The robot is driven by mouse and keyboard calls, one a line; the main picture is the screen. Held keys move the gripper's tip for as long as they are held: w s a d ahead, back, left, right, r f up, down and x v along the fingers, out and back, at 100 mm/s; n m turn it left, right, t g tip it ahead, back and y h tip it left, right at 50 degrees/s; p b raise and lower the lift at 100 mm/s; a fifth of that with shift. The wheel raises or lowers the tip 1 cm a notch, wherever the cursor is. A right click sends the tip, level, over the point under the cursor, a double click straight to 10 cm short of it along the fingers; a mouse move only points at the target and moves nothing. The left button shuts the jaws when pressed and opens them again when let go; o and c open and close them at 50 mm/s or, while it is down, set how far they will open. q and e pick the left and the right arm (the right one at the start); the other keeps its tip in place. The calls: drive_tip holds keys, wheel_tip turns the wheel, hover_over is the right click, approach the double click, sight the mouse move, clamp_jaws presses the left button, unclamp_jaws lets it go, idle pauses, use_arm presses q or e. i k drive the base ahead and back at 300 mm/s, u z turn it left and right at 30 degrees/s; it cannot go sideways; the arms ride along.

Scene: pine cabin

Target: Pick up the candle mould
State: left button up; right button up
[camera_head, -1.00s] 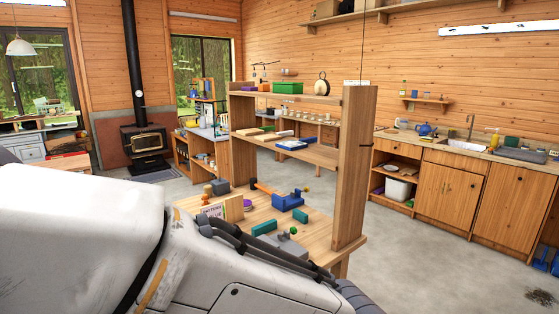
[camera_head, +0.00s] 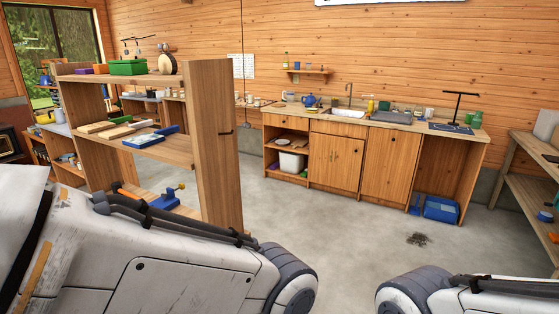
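I cannot make out a candle mould in this view. Small items stand on the wooden shelf unit (camera_head: 215,150) at left and on the kitchen counter (camera_head: 400,125) at the back, too small to identify as a mould. Parts of both my arms fill the bottom of the view, hiding the lower part of the shelf unit. Neither gripper shows.
A green box (camera_head: 128,67) stands on the unit's top shelf. A sink (camera_head: 346,113) and a blue teapot (camera_head: 311,101) are on the counter. A blue bin (camera_head: 441,209) sits under its right end. A workbench (camera_head: 540,160) stands at far right.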

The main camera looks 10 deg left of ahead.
sight(71, 162)
drive_tip(key=i, duration=5.05)
drive_tip(key=u, duration=2.8)
drive_tip(key=i, duration=5.25)
drive_tip(key=u, duration=0.15)
